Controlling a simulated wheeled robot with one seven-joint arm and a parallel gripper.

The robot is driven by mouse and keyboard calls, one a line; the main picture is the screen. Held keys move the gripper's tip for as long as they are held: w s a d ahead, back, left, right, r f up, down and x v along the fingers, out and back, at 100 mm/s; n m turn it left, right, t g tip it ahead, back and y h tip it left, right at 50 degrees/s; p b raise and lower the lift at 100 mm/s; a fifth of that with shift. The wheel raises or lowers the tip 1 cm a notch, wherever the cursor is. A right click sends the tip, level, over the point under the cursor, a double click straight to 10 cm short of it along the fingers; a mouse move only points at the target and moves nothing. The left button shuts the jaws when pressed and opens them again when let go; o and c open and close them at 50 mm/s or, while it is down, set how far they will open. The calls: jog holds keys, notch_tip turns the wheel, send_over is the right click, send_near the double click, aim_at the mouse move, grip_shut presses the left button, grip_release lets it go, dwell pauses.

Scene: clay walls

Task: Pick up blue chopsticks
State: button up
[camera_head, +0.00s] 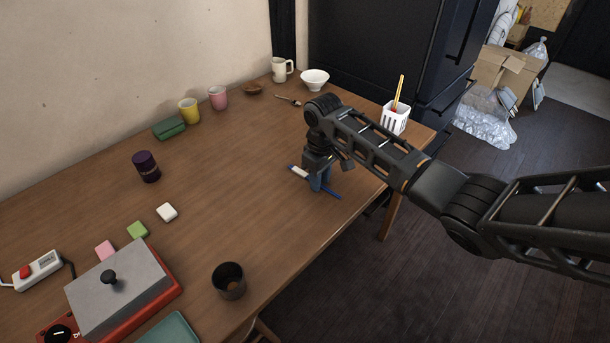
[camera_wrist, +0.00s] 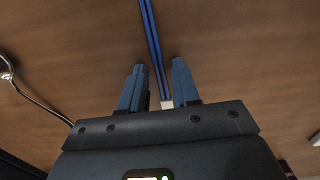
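The blue chopsticks lie on the wooden table, below my gripper; in the head view their blue end (camera_head: 329,191) sticks out to the lower right of the fingers and a white part (camera_head: 297,171) shows to the left. In the wrist view the blue chopsticks (camera_wrist: 151,35) run side by side from the top edge down between my two fingers, with a pale piece (camera_wrist: 167,105) near the finger bases. My gripper (camera_wrist: 157,66) is open, with a finger on each side of the chopsticks and gaps showing. In the head view, my gripper (camera_head: 320,184) partly hides them.
A white holder (camera_head: 395,119) with yellowish sticks stands near the table's right end. A white bowl (camera_head: 315,79), mugs and a fork (camera_head: 289,100) are at the back. A dark cup (camera_head: 229,281) and a red-based cooker (camera_head: 160,298) are at the front left. The table around the chopsticks is clear.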

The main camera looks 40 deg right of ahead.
grip_shut()
jog(key=shift+r, duration=0.1)
dwell(0.3)
